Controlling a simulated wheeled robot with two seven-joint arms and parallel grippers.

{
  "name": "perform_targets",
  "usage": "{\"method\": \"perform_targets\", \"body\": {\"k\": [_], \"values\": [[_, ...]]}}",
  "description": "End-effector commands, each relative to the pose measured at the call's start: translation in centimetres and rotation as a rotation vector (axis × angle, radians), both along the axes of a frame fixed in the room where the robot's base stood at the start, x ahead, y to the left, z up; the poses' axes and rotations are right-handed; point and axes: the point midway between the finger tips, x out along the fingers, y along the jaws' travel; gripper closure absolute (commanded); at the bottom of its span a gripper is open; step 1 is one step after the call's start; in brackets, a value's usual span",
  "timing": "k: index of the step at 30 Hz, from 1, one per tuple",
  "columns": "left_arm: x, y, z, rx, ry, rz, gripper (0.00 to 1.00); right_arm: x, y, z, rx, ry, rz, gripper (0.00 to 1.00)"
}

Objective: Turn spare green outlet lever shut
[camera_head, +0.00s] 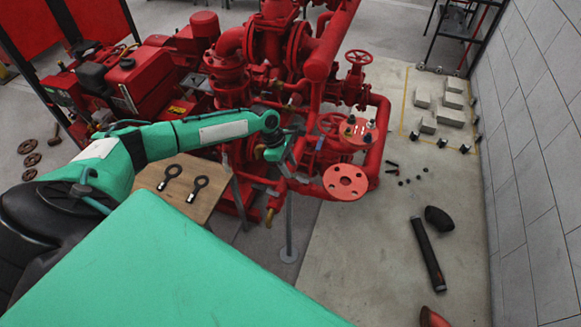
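The red fire pumpset (230,60) fills the upper middle of the head view. My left arm reaches in from the left, and its gripper (293,137) is at the pumpset's front pipework, left of the flanged outlets. The fingers are small and dark against the red pipes, so I cannot tell whether they are open, shut or touching anything. I cannot make out the spare green outlet lever; it may be hidden by my green wrist or the pipes. A round red flange (345,181) faces up to the right of the gripper. My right gripper is not in view.
A small wooden table (180,208) below my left forearm holds two black ring-ended tools (169,177). A red handwheel (358,57) stands at the back right. A black tube (427,253) and grey blocks (449,116) lie on the floor near the right wall (530,110).

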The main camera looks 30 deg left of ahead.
Motion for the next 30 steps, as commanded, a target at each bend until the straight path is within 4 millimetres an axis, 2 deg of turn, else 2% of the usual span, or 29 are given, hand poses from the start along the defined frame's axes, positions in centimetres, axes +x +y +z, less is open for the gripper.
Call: {"method": "perform_targets", "body": {"k": [6,16,17,22,30], "values": [[0.2,-0.9,-2.0,-0.001,0.000,0.000,0.61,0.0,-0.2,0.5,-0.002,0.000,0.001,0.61],[0.2,-1.0,-2.4,0.000,0.000,-0.001,0.61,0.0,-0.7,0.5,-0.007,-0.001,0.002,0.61],[0.2,-1.0,-2.4,0.000,0.000,-0.001,0.65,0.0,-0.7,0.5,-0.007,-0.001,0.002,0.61],[0.2,-1.0,-2.4,-0.001,-0.001,-0.001,0.98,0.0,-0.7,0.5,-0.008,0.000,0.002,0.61],[0.4,-1.0,-2.4,-0.001,0.000,0.000,1.00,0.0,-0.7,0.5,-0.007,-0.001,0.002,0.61]]}}
